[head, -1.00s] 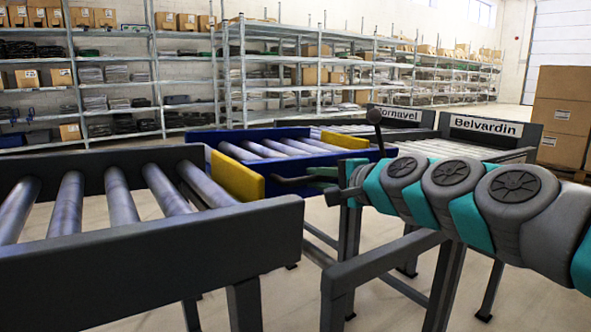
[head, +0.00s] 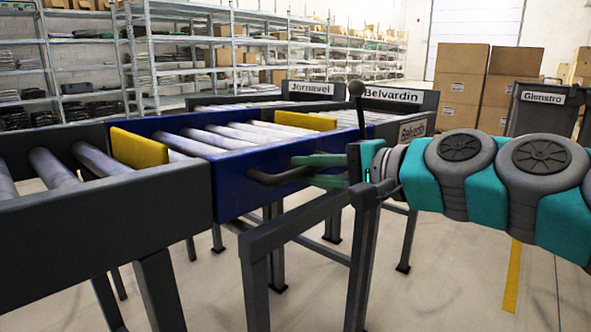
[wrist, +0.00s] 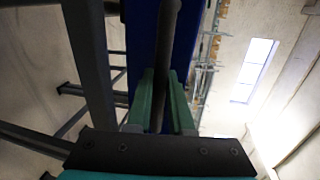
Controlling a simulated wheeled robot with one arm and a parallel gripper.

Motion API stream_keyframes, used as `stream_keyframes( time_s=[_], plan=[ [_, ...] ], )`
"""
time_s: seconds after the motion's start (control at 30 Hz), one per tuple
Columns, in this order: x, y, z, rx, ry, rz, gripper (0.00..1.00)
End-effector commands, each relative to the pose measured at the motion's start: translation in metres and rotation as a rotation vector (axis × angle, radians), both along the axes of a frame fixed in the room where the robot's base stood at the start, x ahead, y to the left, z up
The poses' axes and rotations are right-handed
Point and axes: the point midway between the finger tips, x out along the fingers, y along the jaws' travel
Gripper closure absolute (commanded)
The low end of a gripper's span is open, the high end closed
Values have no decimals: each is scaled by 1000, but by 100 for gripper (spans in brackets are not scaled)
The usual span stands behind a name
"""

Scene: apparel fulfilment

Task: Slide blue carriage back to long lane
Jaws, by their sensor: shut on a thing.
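The blue carriage (head: 238,182) sits on dark legs in the middle of the head view, with grey rollers and a yellow plate at each end. A dark bar handle (head: 270,179) sticks out from its near side. My gripper (head: 296,168) comes in from the right with its green fingers at this handle. In the wrist view the fingers of my gripper (wrist: 161,85) close around the dark bar handle (wrist: 165,35), in front of the blue side panel. The grey roller lane (head: 120,215) lies at the left, its end close beside the carriage.
Lanes signed Jornavel (head: 311,88) and Belvardin (head: 391,95) lie behind the carriage. A Glenstro sign (head: 542,97) stands at the right. A dark frame rail (head: 300,222) and a black-knobbed lever (head: 357,90) are near my gripper. Floor shows clear at lower right.

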Motion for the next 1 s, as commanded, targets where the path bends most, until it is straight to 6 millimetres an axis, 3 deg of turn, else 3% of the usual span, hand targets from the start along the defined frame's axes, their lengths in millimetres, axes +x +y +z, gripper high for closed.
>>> stream_keyframes(
  time_s=[0.37,0.4,0.63,1.0],
  plan=[
    [-1,-2,-2,-7,1,0,100],
    [-1,-2,-3,-7,1,0,77],
    [-1,-2,-2,-5,0,1,51],
    [-5,-6,1,-2,-1,-1,50]
  ],
)
